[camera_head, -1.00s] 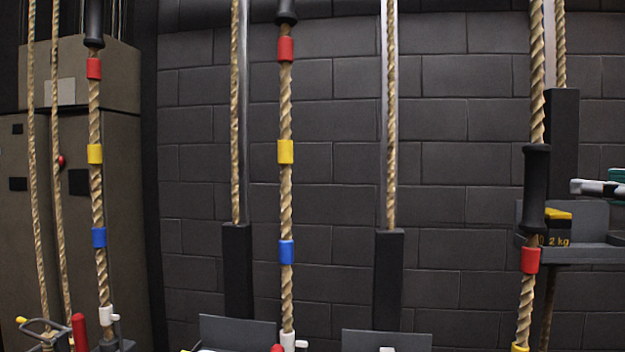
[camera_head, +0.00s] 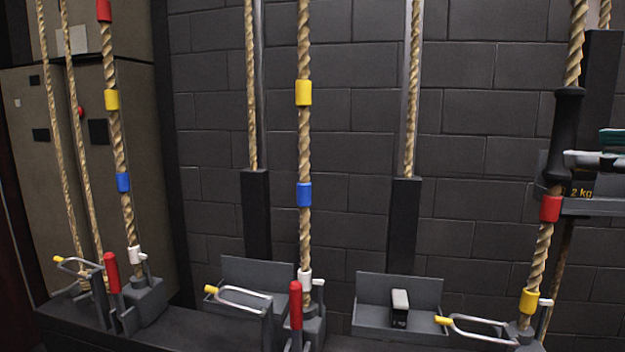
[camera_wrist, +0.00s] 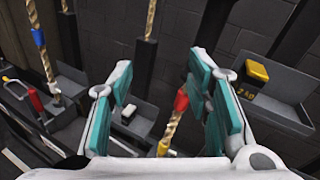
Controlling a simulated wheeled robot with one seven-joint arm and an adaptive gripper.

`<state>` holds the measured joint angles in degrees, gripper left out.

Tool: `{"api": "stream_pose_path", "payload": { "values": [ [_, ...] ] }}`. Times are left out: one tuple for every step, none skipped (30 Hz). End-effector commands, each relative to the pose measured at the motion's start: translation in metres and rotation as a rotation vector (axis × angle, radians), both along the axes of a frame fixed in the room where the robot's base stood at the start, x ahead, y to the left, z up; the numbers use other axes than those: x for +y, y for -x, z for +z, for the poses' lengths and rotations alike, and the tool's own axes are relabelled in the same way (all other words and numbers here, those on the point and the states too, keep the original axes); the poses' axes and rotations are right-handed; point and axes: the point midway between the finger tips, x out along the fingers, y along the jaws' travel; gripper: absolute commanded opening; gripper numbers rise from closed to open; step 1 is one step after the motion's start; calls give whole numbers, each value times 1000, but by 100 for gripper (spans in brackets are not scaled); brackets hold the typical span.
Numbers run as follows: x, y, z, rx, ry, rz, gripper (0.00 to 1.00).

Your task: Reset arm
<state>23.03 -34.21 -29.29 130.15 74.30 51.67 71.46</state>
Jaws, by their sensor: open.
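My gripper (camera_wrist: 160,110) is open in the wrist view, its two teal-padded fingers apart with nothing held. A rope with a red band (camera_wrist: 181,100) shows between and beyond the fingers; I cannot tell how far away it is. In the head view only a small part of my gripper (camera_head: 612,152) shows at the right edge. It is beside the right rope, which has a black sleeve (camera_head: 566,135), a red band (camera_head: 550,208) and a yellow band (camera_head: 529,301).
A shelf with a weight marked "2 kg" (camera_head: 581,188) is close to my gripper; its yellow top (camera_wrist: 258,71) shows in the wrist view. A dark rail carries red levers (camera_head: 296,305), metal loops (camera_head: 240,297) and trays (camera_head: 365,318). More banded ropes hang before the brick wall.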

Motion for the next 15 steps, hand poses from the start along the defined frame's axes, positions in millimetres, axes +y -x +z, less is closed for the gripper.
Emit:
{"api": "stream_pose_path", "payload": {
  "values": [
    [28, -4, -14, 37, 103, 88, 45],
    [45, -5, -24, 60, 177, 147, 45],
    [68, -5, -38, 89, 285, 233, 45],
    [85, -3, -51, 110, 369, 303, 45],
    [102, 0, -63, 128, 455, 375, 45],
    [124, 6, -80, 148, 572, 476, 45],
    [139, 13, -93, 161, 660, 554, 45],
    [153, 20, -106, 170, 751, 636, 45],
    [170, 32, -125, 180, 875, 751, 45],
    [181, 42, -139, 183, 969, 841, 45],
    [191, 53, -154, 185, 1063, 936, 45],
    [200, 69, -172, 183, 1188, 1060, 45],
    [205, 80, -184, 178, 1276, 1152, 45],
    [208, 92, -196, 171, 1357, 1241, 45],
    [210, 106, -209, 162, 1456, 1352, 45]
  ]
}}
